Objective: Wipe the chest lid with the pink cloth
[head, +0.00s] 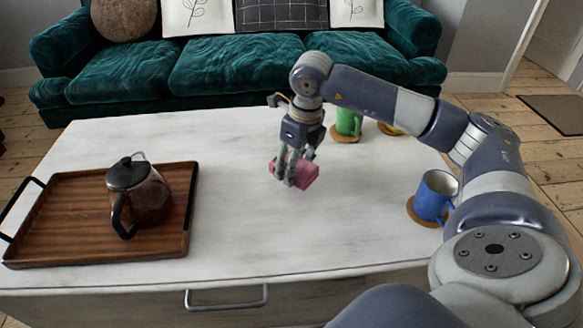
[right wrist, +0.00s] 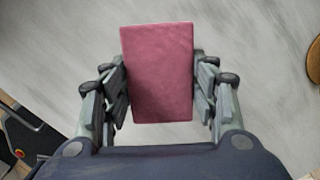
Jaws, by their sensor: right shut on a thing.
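The pink cloth (head: 304,171) is a small folded block at the middle of the white chest lid (head: 235,160). My right gripper (head: 290,178) is shut on it from above. In the right wrist view the cloth (right wrist: 158,75) sits between the two fingers of the gripper (right wrist: 160,95), with the pale lid (right wrist: 60,50) behind it. The cloth is at or just above the lid; I cannot tell whether it touches. My left gripper is not in view.
A wooden tray (head: 60,205) with a dark-lidded teapot (head: 148,195) covers the lid's left end. A blue mug (head: 435,195) stands on a coaster at the right. A green mug (head: 347,122) on a coaster stands behind my gripper. A teal sofa (head: 220,70) stands behind the chest.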

